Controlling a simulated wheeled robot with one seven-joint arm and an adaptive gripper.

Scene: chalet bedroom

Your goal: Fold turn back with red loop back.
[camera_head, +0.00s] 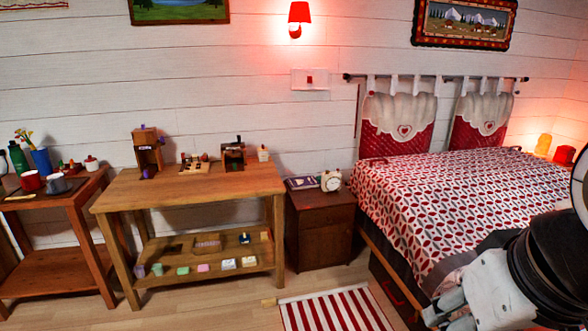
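The bed (455,200) stands at the right with a red and white patterned cover lying over its top. A grey band (480,250) shows along the cover's near lower edge, partly behind my arm. I cannot make out a red loop or a separate turn-back; my arm hides the bed's near right part. My gripper (447,310) seems to be the pale grey parts at the lower right, in front of the bed's near side. Its fingers are too unclear to tell open from shut, and I see no contact with the cover.
A brown nightstand (322,235) with a white clock (331,181) stands left of the bed. A wooden table (190,190) with small items stands further left, beside another table (55,205). A red-striped rug (335,310) lies on the floor before the nightstand.

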